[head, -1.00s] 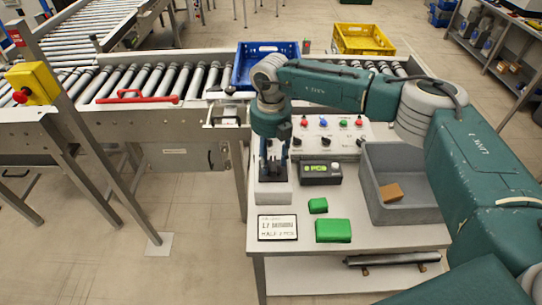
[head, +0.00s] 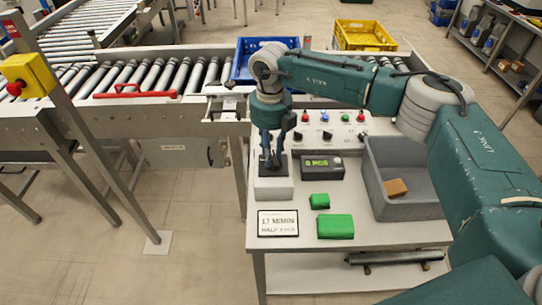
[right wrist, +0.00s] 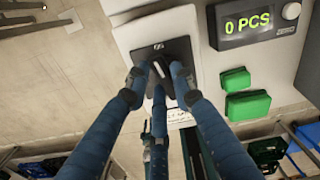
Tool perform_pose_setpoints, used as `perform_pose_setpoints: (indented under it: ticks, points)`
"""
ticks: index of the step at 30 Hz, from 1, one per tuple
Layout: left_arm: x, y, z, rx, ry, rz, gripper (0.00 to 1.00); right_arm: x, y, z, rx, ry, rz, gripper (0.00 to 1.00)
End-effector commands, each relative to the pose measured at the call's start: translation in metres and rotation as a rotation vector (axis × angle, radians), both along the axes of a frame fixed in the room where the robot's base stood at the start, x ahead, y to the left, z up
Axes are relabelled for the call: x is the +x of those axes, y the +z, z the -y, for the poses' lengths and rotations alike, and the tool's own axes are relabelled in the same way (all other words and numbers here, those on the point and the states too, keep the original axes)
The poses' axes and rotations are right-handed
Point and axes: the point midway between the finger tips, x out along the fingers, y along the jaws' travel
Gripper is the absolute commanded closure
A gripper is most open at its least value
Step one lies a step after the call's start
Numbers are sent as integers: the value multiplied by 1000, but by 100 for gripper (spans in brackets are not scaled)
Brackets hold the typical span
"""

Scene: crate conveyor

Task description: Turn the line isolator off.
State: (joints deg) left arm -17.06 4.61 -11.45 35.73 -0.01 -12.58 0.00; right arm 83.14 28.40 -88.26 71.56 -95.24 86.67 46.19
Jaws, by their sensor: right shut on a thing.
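The line isolator is a white box (head: 274,190) with a dark top plate, on the left part of the table behind the printed card. In the right wrist view its dark plate (right wrist: 178,48) shows close up, with a small mark at its top. My right gripper (head: 271,164) reaches down onto it from above. Its fingers (right wrist: 161,78) are shut around the isolator's knob, which they mostly hide, so I cannot read its setting. My left gripper is in neither view.
Right of the isolator stands a counter (head: 322,167) reading 0 PCS. A button panel (head: 345,128) stands behind it. A grey bin (head: 410,211) holds a brown block (head: 396,187). Green blocks (head: 335,227) and a card (head: 278,223) lie in front. The conveyor (head: 150,82) runs behind.

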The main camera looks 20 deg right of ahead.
Motion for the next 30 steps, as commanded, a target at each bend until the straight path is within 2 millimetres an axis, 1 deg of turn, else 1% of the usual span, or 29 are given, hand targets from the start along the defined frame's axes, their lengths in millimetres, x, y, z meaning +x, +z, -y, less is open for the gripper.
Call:
perform_pose_setpoints:
  ticks: [1, 12, 21, 30]
  points:
    - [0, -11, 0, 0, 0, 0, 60, 0, -4, 0, 1, 43, 2, 100]
    - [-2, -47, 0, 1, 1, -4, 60, -2, -3, -3, 2, 394, 3, 100]
    - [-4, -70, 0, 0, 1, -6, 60, -4, -2, -3, 1, 678, 3, 100]
    - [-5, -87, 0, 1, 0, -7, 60, -6, -1, -3, 0, 959, 4, 100]
